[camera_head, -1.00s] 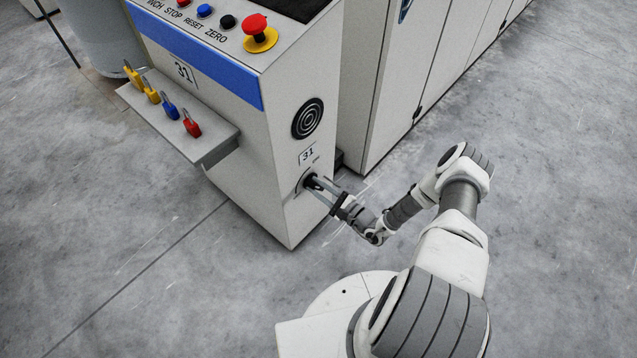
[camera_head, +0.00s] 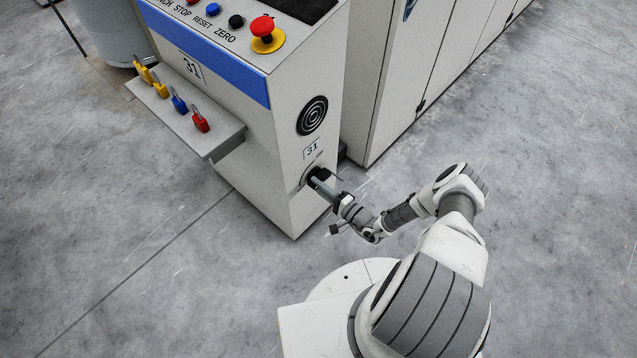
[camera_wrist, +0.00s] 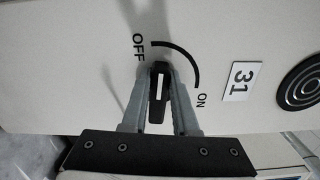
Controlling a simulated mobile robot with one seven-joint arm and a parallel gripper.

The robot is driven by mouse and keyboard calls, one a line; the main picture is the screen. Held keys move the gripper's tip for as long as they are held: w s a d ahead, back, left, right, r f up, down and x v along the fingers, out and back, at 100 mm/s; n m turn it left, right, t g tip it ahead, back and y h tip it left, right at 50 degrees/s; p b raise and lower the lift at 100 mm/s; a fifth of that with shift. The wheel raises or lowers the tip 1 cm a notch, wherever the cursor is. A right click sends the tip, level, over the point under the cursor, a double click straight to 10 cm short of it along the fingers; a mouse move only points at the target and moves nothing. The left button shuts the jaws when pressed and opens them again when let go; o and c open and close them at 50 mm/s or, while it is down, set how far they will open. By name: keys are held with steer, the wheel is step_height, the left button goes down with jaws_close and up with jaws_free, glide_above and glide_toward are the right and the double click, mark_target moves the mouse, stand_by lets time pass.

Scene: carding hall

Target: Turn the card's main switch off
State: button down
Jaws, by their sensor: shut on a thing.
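The main switch is on the narrow end face of the grey cabinet marked 31 (camera_head: 275,140). In the wrist view its black handle (camera_wrist: 158,110) with a white line lies between the fingers of my gripper (camera_wrist: 160,72). The handle points up the picture, to the OFF end of the printed arc (camera_wrist: 182,55). The OFF label (camera_wrist: 138,47) is beside that end and the ON label (camera_wrist: 202,98) at the other. My gripper is shut on the handle. In the head view the gripper (camera_head: 318,180) reaches the switch and largely hides it.
A shelf (camera_head: 225,137) with several coloured padlocks juts from the cabinet's left side. A red emergency button (camera_head: 263,27) on a yellow base is on top. A round black ringed disc (camera_head: 312,115) sits above the switch. The floor in front is clear.

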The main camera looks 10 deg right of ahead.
steer(key=shift+d+f+n, duration=0.1)
steer(key=shift+f+n, duration=0.05)
steer(key=shift+n, duration=0.35)
steer(key=shift+f, duration=0.1)
steer(key=c, duration=0.7)
jaws_free()
steer(key=shift+s, duration=0.1)
steer(key=p+v, duration=0.3)
steer(key=v, duration=1.4)
steer(key=shift+s+d, duration=0.1)
